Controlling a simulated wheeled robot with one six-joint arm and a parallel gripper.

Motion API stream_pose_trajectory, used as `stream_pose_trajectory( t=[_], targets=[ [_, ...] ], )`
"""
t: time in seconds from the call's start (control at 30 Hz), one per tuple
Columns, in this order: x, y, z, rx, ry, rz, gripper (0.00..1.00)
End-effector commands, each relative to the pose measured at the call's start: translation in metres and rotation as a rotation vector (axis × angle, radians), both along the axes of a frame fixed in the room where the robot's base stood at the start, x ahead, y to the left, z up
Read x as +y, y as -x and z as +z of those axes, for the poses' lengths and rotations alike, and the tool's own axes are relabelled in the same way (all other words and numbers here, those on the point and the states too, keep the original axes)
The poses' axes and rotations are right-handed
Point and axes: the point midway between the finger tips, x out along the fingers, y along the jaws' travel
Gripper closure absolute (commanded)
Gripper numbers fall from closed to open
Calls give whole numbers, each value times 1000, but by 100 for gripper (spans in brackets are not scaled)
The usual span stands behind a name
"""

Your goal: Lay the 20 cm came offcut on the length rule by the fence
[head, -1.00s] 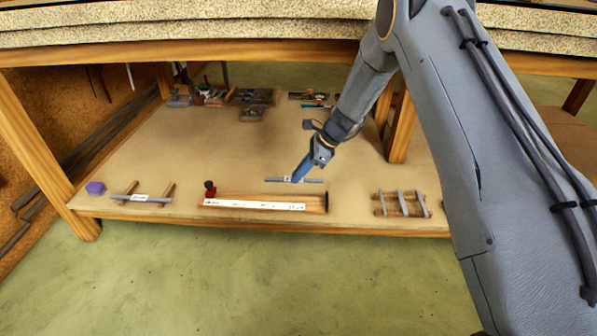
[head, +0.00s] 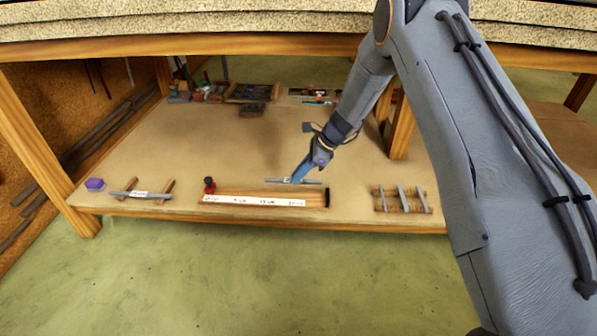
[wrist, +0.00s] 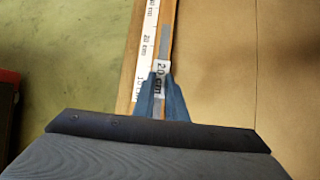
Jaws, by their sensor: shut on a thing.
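My gripper (head: 297,179) is shut on the 20 cm came offcut (head: 311,183), a thin grey strip held level and roughly parallel to the length rule (head: 253,201). In the head view the strip shows just beyond the rule's back edge. In the wrist view the offcut (wrist: 167,30) with its "20 cm" label runs between the blue fingertips (wrist: 161,88), alongside the rule's white scale (wrist: 143,45) and over its wooden edge. I cannot tell whether it touches the wood. The fence is not clearly distinguishable from the rule's wooden body.
A red and black knob (head: 209,185) stands at the rule's left end. A wooden rack with grey strips (head: 402,199) is to the right. The bench top overhangs the shelf.

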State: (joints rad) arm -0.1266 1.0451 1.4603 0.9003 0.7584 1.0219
Motion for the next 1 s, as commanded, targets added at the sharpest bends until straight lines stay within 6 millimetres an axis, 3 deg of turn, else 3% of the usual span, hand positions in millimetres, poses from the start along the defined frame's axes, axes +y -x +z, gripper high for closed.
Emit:
stream_pose_trajectory(
  t=[0.6,1.0],
  targets=[
    [0,0,-53,1,0,1,100],
    [0,0,-57,-1,0,1,100]
  ],
)
